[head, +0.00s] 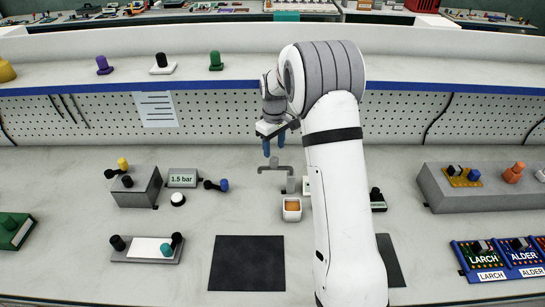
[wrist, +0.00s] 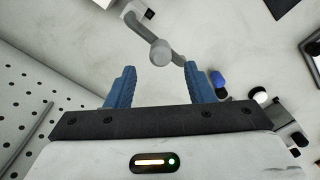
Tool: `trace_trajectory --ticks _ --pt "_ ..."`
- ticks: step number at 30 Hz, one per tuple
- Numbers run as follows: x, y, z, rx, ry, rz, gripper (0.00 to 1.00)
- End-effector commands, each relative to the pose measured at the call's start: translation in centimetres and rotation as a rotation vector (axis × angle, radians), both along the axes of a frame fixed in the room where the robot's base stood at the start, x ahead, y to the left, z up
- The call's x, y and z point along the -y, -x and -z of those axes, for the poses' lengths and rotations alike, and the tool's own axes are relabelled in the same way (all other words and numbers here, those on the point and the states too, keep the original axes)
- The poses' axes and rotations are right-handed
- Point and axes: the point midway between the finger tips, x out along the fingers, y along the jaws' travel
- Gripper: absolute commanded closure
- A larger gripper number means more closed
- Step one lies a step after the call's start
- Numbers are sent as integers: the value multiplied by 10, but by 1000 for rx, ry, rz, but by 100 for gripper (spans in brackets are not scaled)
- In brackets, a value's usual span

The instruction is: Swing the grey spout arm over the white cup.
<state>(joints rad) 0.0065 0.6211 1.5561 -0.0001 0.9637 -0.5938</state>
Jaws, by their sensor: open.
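The grey spout arm (head: 272,168) stands on a short post near the middle of the bench, its free end pointing left in the head view. A small upright knob rises from it. The white cup (head: 292,215), with orange-brown contents, sits on the bench in front of the post; the spout arm is not above it. My gripper (head: 271,148), with blue fingers, is open and empty just above the knob. In the wrist view, the spout arm's round knob (wrist: 160,52) appears between and beyond the fingertips (wrist: 159,69). The cup is not discernible there.
A 1.5 bar sign (head: 182,178), a blue-ended lever (head: 222,185) and a white button (head: 177,199) stand left of the spout. A black mat (head: 247,262) lies in front. My arm hides some bench to the right. The pegboard (head: 220,118) rises behind.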

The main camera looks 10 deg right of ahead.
Motion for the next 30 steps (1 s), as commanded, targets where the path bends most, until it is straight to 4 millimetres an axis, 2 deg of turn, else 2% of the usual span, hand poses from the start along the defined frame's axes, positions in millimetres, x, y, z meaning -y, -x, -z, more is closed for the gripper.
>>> trace_trajectory --ticks 9,14,21,30 --pt "-1 1 48 -4 0 0 52" --pt "-1 1 59 -1 0 0 52" --pt "-1 1 61 0 0 0 52" --pt "-1 1 60 0 0 -1 75"
